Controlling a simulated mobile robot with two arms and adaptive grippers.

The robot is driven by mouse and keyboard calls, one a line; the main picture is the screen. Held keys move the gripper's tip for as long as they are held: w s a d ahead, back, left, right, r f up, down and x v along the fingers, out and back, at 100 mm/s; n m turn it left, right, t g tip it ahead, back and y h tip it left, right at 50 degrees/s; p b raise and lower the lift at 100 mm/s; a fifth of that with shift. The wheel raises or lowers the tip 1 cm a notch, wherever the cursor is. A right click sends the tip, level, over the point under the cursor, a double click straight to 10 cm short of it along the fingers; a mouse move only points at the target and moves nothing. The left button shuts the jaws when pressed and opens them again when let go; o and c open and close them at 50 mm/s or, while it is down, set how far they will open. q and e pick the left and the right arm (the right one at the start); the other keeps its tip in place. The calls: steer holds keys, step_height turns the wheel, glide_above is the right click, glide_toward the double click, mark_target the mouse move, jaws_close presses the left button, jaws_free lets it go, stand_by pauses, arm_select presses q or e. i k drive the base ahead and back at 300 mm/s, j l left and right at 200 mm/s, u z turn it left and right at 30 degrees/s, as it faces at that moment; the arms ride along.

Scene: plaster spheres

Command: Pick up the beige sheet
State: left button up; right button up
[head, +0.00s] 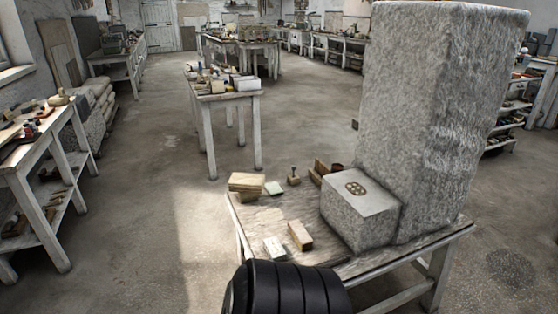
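On the near wooden table (350,268) a small stack of beige, flat pieces (247,182) lies at the back left corner. A pale green flat piece (274,188) lies just right of it. A beige block (300,236) with a darker side stands near the table's front, with a pale greenish piece (275,248) to its left. Which of these is the beige sheet I cannot tell for sure. Neither of my grippers shows in the head view.
A large rough grey stone block (430,120) and a smaller one (360,212) fill the table's right half. A small stamp-like tool (294,176) and a wooden holder (319,172) stand behind. Another cluttered table (228,97) is farther back. Floor left of the near table is clear.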

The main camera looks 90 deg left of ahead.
mark_target(252, 183)
steer(key=u, duration=3)
steer(key=z, duration=0.3)
steer(key=i+j+z, duration=0.2)
steer(key=z, duration=0.15)
steer(key=i+j+z, duration=0.15)
steer(key=j+z, duration=0.2)
steer(key=i+j+z, duration=0.15)
steer(key=z, duration=0.2)
steer(key=j, duration=0.1)
